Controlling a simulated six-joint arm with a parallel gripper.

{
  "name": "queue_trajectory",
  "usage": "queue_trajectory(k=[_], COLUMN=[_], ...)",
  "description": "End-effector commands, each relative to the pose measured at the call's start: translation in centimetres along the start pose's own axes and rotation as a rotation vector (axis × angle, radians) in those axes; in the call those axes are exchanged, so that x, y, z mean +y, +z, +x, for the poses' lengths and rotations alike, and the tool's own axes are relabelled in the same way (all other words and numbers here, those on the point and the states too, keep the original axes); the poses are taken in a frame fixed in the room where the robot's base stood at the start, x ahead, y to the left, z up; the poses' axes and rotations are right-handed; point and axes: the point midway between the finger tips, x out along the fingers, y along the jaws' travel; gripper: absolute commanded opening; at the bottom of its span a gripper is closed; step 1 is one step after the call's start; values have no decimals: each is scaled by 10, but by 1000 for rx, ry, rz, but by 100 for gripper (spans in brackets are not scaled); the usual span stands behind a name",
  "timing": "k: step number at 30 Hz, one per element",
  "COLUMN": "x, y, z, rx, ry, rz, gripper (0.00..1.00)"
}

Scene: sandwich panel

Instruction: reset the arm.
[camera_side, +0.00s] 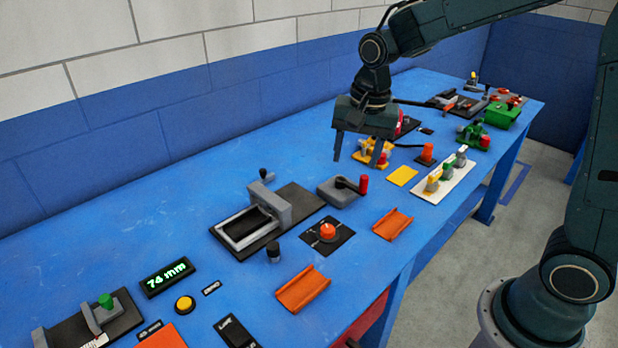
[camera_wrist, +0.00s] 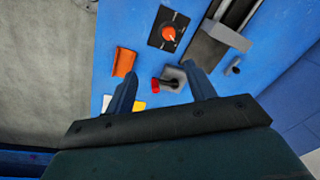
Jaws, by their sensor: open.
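My gripper (camera_side: 357,153) is open and empty, pointing down above the blue table (camera_side: 205,190). In the side view its fingers hang in front of a yellow fixture (camera_side: 384,155), partly hiding it. In the wrist view the two fingers of my gripper (camera_wrist: 160,87) are spread apart. The fingers appear to be above the table and hold nothing.
A grey vise (camera_side: 282,205), a black plate with an orange-red knob (camera_side: 327,232) and orange trays (camera_side: 393,224) lie to the front. A white strip with several levers (camera_side: 444,176) is right of my gripper. A green box (camera_side: 501,116) stands at the far end. A wall (camera_side: 130,140) runs behind.

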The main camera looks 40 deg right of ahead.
Motion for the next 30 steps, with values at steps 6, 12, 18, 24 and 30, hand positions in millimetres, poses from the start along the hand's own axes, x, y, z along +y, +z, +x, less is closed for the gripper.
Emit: queue_trajectory(k=[6, 12, 18, 24, 30], x=[28, 56, 85, 114, 142], y=[18, 36, 55, 75, 93], z=[-39, -66, -86, -99, -104], rx=[44, 92, 145, 206, 269], ry=[-53, -93, -125, -149, -164], rz=[-173, -332, -491, -648, -801], gripper=[55, 55, 55, 55, 55])
